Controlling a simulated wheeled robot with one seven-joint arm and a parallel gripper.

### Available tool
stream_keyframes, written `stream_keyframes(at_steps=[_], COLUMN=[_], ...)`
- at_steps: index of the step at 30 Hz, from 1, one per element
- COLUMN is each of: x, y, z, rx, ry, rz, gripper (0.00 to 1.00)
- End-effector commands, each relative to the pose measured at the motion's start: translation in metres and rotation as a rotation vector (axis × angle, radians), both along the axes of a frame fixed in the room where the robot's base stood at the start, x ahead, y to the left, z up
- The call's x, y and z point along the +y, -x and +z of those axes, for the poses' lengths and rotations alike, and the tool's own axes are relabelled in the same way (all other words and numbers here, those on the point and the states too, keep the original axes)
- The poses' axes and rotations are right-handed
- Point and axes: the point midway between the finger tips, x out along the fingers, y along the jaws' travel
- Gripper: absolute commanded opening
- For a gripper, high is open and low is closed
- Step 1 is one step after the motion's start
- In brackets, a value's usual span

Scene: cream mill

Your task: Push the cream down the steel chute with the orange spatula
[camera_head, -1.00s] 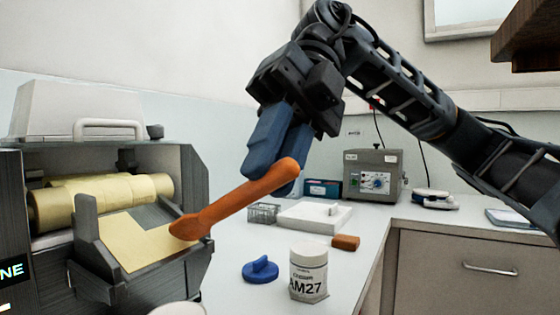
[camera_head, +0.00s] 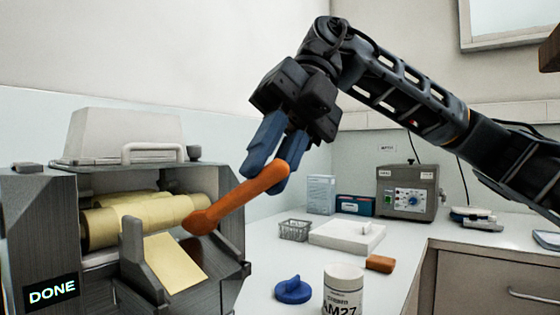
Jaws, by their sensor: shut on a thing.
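My gripper (camera_head: 278,165) is shut on the handle of the orange spatula (camera_head: 243,194). The spatula slants down to the left, and its broad end is in front of the right end of the mill's rollers (camera_head: 100,228), above the upper right of the chute. I cannot tell whether it touches anything. The steel chute (camera_head: 132,255) slopes down toward me from the rollers. Pale yellow cream (camera_head: 175,262) coats the chute floor, and the rollers are coated in the same colour.
The mill's display (camera_head: 52,291) reads DONE. A white jar (camera_head: 343,290) marked AM27 stands right of the mill, with a blue lid (camera_head: 293,290) beside it. A brown block (camera_head: 380,264), a white scale-like device (camera_head: 345,236) and a wire basket (camera_head: 294,230) sit behind. Bare worktop lies between.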

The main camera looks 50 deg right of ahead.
Motion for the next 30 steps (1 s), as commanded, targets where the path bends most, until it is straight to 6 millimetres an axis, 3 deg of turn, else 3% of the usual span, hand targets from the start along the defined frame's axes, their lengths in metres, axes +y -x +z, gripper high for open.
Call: stream_keyframes(at_steps=[8,24,30], x=[0.000,0.000,0.000], y=[0.002,0.021,0.025], z=[0.004,0.048,0.055], rx=[0.000,-0.001,0.000], ry=[0.000,0.000,0.000], rz=[0.000,-0.001,0.001], gripper=[0.00,0.00,0.00])
